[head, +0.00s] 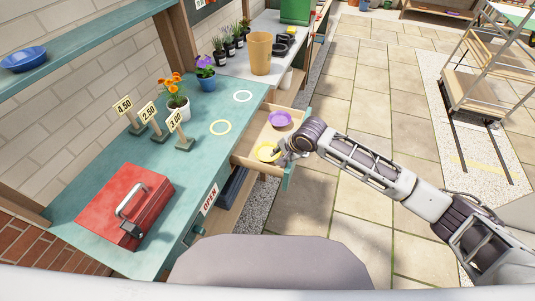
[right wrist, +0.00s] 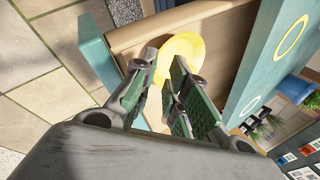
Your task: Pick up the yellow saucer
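The yellow saucer (head: 266,152) lies in the open wooden drawer (head: 247,160), near its front end. It also shows in the right wrist view (right wrist: 188,48), beyond my fingertips. My right gripper (head: 279,151) reaches into the drawer from the right, at the saucer's right edge. In the right wrist view its two fingers (right wrist: 164,60) stand apart, with part of the yellow rim showing between them. I cannot tell whether either finger touches the saucer. A purple saucer (head: 280,118) lies farther back in the same drawer. My left gripper is not in view.
The teal counter (head: 90,200) holds a red toolbox (head: 125,205), price signs, two potted flowers, a yellow ring (head: 220,127) and a white ring (head: 243,96). The drawer's teal front (head: 290,172) stands beside my right wrist.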

